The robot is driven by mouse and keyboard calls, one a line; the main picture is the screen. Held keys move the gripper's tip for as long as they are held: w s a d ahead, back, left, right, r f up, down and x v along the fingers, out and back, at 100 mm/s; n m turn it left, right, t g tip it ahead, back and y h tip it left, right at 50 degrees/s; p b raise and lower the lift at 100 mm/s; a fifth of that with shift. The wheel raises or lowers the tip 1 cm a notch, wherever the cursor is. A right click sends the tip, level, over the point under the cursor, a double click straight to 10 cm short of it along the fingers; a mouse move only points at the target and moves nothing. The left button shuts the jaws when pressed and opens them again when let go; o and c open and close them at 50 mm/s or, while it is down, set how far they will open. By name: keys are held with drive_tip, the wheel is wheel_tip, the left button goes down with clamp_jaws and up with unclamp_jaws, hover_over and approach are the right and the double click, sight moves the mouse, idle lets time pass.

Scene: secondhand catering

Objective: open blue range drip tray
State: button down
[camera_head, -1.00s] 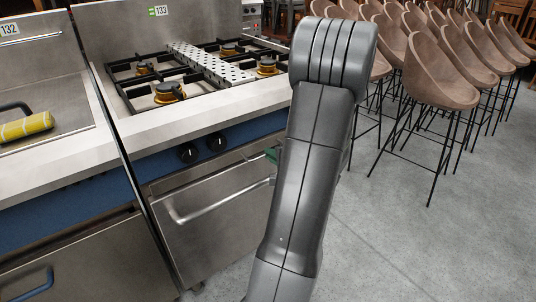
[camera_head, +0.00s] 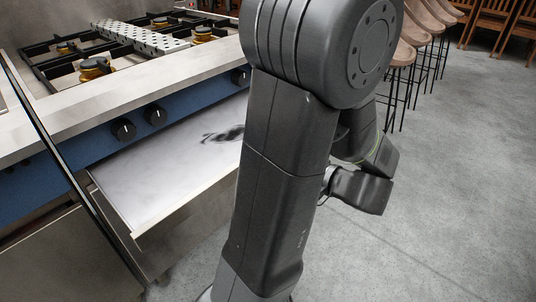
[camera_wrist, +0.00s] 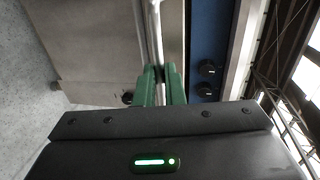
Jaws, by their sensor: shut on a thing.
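The blue range (camera_head: 90,150) has a blue control panel with black knobs. Its drip tray (camera_head: 150,180) is out from under that panel, a pale metal sheet with a dark smear and a thin front lip. My arm covers the tray's right part in the head view. The blue panel with knobs (camera_wrist: 207,60) lies to the right of the fingers there. My gripper's fingertips are hidden in the head view.
Burners and a perforated metal strip (camera_head: 140,36) sit on the range top. A neighbouring steel unit (camera_head: 70,260) stands close on the left. Bar stools (camera_head: 415,45) and wooden chairs (camera_head: 485,25) stand at the back right. The grey floor (camera_head: 450,190) at right is clear.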

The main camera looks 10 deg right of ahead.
drive_tip(key=shift+f+v, duration=0.15)
drive_tip(key=shift+v, duration=0.5)
drive_tip(key=shift+f+v, duration=0.1)
drive_tip(key=shift+v, duration=0.55)
drive_tip(key=c, duration=1.5)
unclamp_jaws()
drive_tip(key=shift+c, duration=0.2)
drive_tip(key=p+v, duration=0.3)
drive_tip(key=v, duration=1)
drive_tip(key=shift+s+d, duration=0.3)
drive_tip(key=b+x, duration=0.3)
drive_tip(key=x, duration=1.1)
